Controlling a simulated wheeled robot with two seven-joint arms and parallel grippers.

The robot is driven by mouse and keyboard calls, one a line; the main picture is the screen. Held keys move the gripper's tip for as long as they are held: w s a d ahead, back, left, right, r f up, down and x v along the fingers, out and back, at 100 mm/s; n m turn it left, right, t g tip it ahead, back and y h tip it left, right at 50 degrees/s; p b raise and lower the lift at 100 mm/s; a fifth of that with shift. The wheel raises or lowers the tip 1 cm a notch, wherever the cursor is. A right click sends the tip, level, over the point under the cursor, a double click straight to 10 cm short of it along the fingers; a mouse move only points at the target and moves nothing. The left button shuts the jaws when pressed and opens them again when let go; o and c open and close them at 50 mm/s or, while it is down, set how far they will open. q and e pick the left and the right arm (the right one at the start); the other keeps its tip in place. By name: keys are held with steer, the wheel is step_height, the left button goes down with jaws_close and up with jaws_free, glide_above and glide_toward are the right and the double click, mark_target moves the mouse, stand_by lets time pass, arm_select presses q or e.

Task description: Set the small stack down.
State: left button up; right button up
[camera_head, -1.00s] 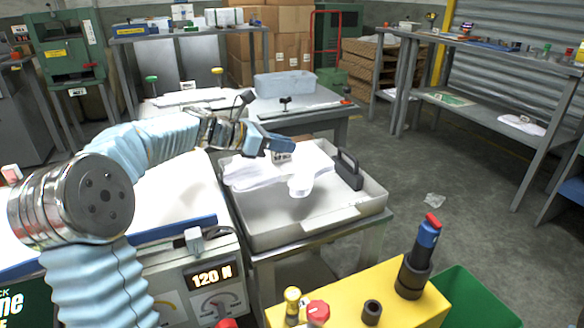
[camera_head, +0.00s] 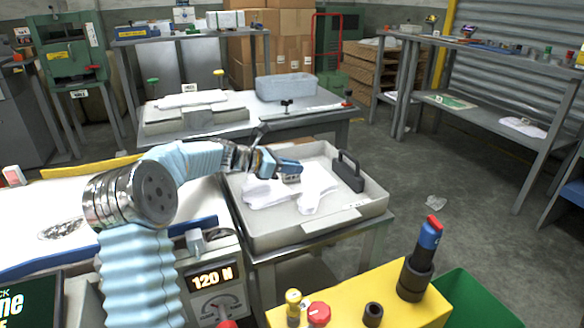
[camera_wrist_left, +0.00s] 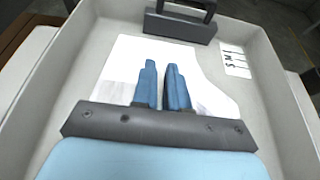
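The small stack is a flat bundle of white gloves (camera_head: 318,190) in a shallow pale grey tray (camera_head: 283,240). It lies low, at or very near the tray floor; exact contact is hard to tell. My right gripper is out of view.
A dark block with a handle (camera_head: 347,172) stands in the tray to the right of the stack. A labelled card (camera_wrist_left: 236,60) lies beside it. A yellow stand with knobs (camera_head: 395,290) is in front. Bare tray floor lies around the stack.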

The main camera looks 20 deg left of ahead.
arm_select(q)
steer(key=o, duration=0.5)
steer(key=shift+c, duration=0.2)
steer(key=v, duration=1.2)
steer(key=shift+r, duration=0.1)
